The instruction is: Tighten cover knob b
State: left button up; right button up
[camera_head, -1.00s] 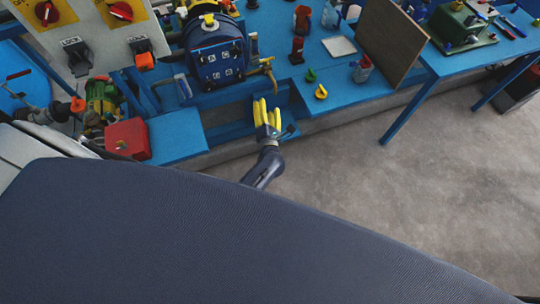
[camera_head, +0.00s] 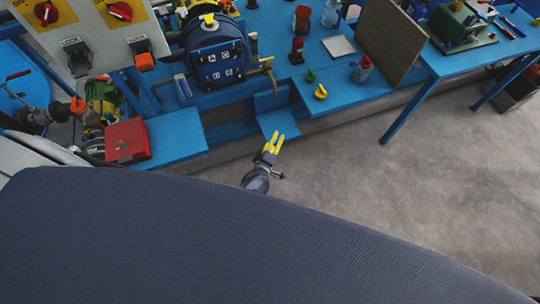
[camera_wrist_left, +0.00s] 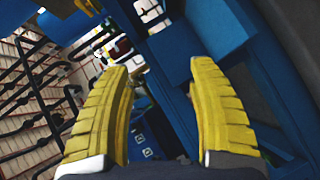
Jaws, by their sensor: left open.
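The autoclave's dark blue cover (camera_head: 218,65) faces the front in the head view and carries several small white-marked squares. I cannot make out which one is knob b. A yellow-topped fitting (camera_head: 208,20) sits above it. My left gripper (camera_head: 274,143) is below and to the right of the cover, over the edge of the blue bench and well apart from the cover. Its two yellow fingers (camera_wrist_left: 160,110) are spread with nothing between them in the left wrist view. A blue part with white-marked squares (camera_wrist_left: 146,150) shows low between the fingers. My right gripper is not in view.
A red box (camera_head: 127,141) stands left on the blue bench (camera_head: 175,135). A brown board (camera_head: 391,40), a bottle (camera_head: 362,68) and a yellow hooked part (camera_head: 321,91) stand to the right.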

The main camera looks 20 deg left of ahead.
pick_arm(q)
jog(key=s+f+m+g+h, duration=0.1)
jog(key=s+f+m, duration=0.2)
jog(key=s+f, duration=0.1)
jog(key=shift+d+f+m+g, duration=0.15)
jog(key=shift+f+m+g, duration=0.2)
jog(key=shift+f, duration=0.4)
